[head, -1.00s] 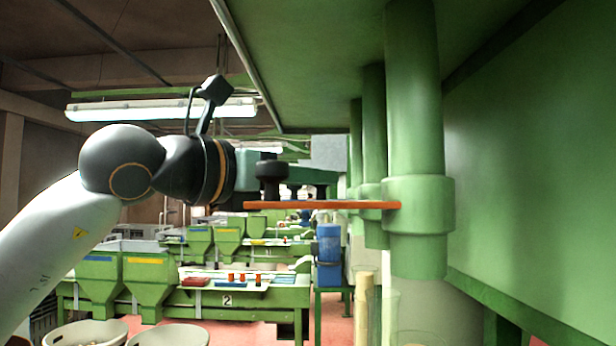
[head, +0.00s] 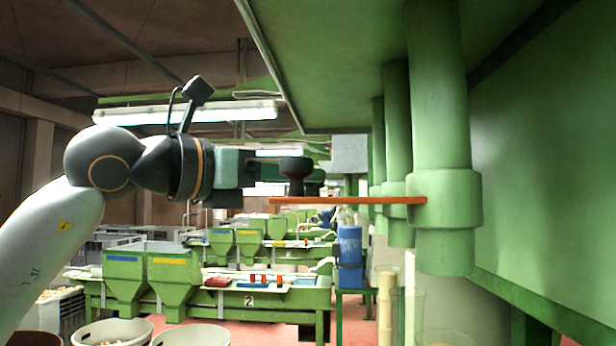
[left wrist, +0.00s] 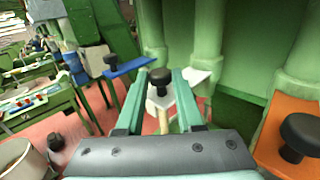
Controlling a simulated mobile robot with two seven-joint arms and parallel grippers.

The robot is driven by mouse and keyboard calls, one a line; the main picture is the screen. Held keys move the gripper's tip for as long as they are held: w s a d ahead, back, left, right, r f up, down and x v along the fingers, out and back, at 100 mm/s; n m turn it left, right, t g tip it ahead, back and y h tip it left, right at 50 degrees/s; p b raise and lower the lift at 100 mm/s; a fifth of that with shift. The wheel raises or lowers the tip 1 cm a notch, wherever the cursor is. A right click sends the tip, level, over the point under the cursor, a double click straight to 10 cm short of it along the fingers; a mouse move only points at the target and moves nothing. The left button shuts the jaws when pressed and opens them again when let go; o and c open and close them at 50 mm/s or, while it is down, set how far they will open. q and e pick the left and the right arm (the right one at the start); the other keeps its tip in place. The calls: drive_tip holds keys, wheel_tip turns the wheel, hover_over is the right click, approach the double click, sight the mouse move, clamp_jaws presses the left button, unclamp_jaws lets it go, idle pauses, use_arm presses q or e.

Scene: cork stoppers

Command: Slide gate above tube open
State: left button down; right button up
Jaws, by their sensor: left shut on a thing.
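In the left wrist view my left gripper (left wrist: 162,76) has its two green fingers on either side of a black knob (left wrist: 160,79). The knob stands on a white gate plate (left wrist: 193,77) beside a green tube (left wrist: 207,38). An orange gate (left wrist: 275,140) with its own black knob is to the right, and a blue gate (left wrist: 130,68) with a knob is to the left. In the head view the nearest gate, orange (head: 350,200), sticks out from the front green tube (head: 443,215). My left gripper (head: 312,182) is behind its knob; the white gate is hidden there.
The green housing (head: 540,170) forms a wall on the right, with a green ceiling above. Pale bins (head: 112,332) stand low at the left. A blue container (head: 350,245) and green work tables are behind. Open room lies left of the tubes.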

use_arm(q)
drive_tip(key=shift+a, duration=0.2)
drive_tip(key=c, duration=0.6)
unclamp_jaws()
drive_tip(key=shift+a, duration=0.15)
drive_tip(key=shift+o, duration=0.4)
drive_tip(key=b+v, duration=0.2)
drive_tip(key=v, duration=1)
drive_tip(key=shift+s+b, duration=0.2)
drive_tip(key=shift+b, duration=0.2)
use_arm(e)
drive_tip(key=shift+w+a+f, duration=0.45)
drive_tip(key=shift+a+f, duration=0.3)
drive_tip(key=shift+a, duration=0.05)
drive_tip(key=shift+s+d, duration=0.1)
drive_tip(key=shift+s, duration=0.05)
